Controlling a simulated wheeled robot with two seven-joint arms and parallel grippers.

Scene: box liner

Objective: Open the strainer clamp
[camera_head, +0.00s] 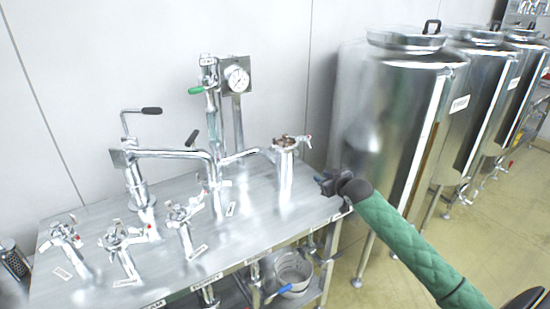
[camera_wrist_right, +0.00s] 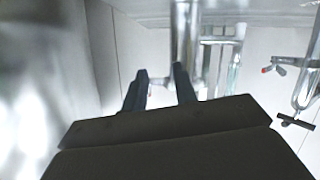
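The strainer (camera_head: 286,172) is an upright steel cylinder on the right part of the steel table, with a clamp (camera_head: 288,143) around its top and a small lever with a reddish tip at the right. My right gripper (camera_head: 333,184) is in front and to the right of it, apart from it, near the table's right edge. In the right wrist view, which looks upside down, the two dark fingers (camera_wrist_right: 160,82) stand apart with nothing between them. A steel column, likely the strainer (camera_wrist_right: 186,35), shows behind them; its clamp is hidden there. My left gripper is out of view.
The steel table (camera_head: 190,262) carries several valves at the front left, a pipe with a black-handled lever (camera_head: 151,111), and a pressure gauge (camera_head: 237,79). Large steel tanks (camera_head: 385,130) stand at the right. A steel pot (camera_head: 293,275) sits below the table.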

